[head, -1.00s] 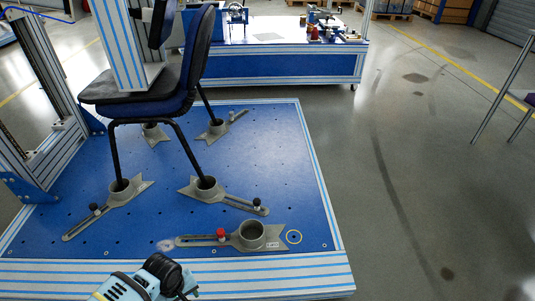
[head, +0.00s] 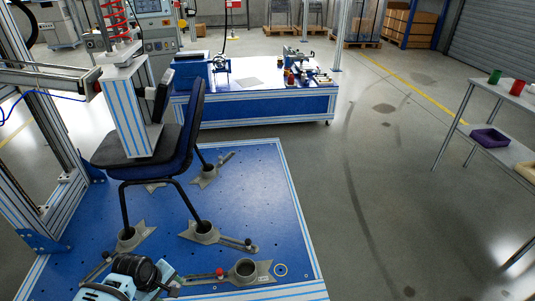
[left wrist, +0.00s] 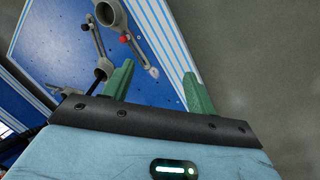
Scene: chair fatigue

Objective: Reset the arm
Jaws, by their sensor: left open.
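My left arm (head: 128,272), light blue and black, shows at the bottom left of the head view, over the front edge of the blue platform (head: 252,205). In the left wrist view my left gripper (left wrist: 159,74) has two green fingers standing apart, with nothing between them. Past the fingers lie the platform edge and a grey clamp foot (left wrist: 103,68). In the head view a loose foot with a red knob (head: 246,270) lies near the platform's front. My right gripper is not in view.
A dark chair (head: 182,150) stands on the platform, its visible legs in grey feet (head: 203,231), under a striped column (head: 125,115). A blue-sided workbench (head: 260,105) stands behind. A grey shelf table (head: 510,97) with cups and a purple bin (head: 489,138) stands at right. The floor between is clear.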

